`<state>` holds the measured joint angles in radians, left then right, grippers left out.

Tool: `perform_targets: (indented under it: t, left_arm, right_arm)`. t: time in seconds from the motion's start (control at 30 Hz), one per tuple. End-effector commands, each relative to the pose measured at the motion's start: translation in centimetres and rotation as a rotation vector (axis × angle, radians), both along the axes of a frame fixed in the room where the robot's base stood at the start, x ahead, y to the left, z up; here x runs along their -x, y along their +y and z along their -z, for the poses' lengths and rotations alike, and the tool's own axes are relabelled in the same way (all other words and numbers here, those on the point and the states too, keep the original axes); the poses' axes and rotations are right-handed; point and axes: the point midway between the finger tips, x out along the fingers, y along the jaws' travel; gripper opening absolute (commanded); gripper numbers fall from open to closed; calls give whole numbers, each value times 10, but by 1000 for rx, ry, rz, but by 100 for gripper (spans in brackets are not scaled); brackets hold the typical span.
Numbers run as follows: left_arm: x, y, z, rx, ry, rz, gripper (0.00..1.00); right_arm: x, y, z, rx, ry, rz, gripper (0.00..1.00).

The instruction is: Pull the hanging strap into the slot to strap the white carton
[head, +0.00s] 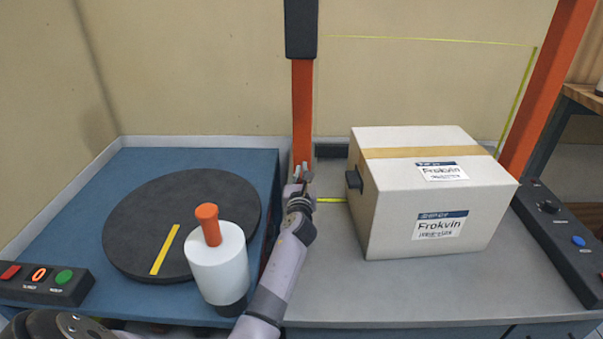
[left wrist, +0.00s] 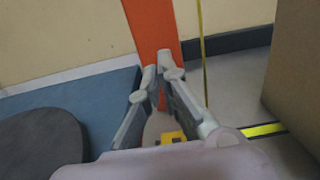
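The white carton (head: 400,210) with tan tape and labels stands on the grey table, right of the orange post. Its side fills the right edge of the left wrist view (left wrist: 298,75). The thin yellow strap (head: 430,40) runs across above the carton and down on its right. In the left wrist view a length of strap (left wrist: 202,50) hangs straight down, right of my fingers and apart from their tips. A yellow strip (head: 330,200) lies on the table left of the carton. My right gripper is not in view.
Orange posts (head: 303,110) (head: 545,90) flank the carton. A small black block (head: 354,182) is at its left face. A blue platform with a dark turntable (head: 205,195) and a white cylinder with an orange knob (head: 218,268) lie left. A control panel (head: 560,240) edges the table at right.

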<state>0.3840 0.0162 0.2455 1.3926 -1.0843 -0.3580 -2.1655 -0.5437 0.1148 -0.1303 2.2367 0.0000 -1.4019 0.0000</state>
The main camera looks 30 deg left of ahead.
Motion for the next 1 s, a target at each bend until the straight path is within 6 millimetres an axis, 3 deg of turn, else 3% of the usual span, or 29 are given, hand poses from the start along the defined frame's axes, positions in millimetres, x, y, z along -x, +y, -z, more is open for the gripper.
perform_targets:
  t: [0.27, 0.6, 1.0]
  left_arm:
    - [0, 0, 1, 1, 1, 0, 0]
    - [0, 0, 0, 1, 1, 0, 24]
    - [6, -4, 1, -2, 1, 0, 24]
  right_arm:
    - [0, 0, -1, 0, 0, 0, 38]
    - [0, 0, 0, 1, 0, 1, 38]
    - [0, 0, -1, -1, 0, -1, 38]
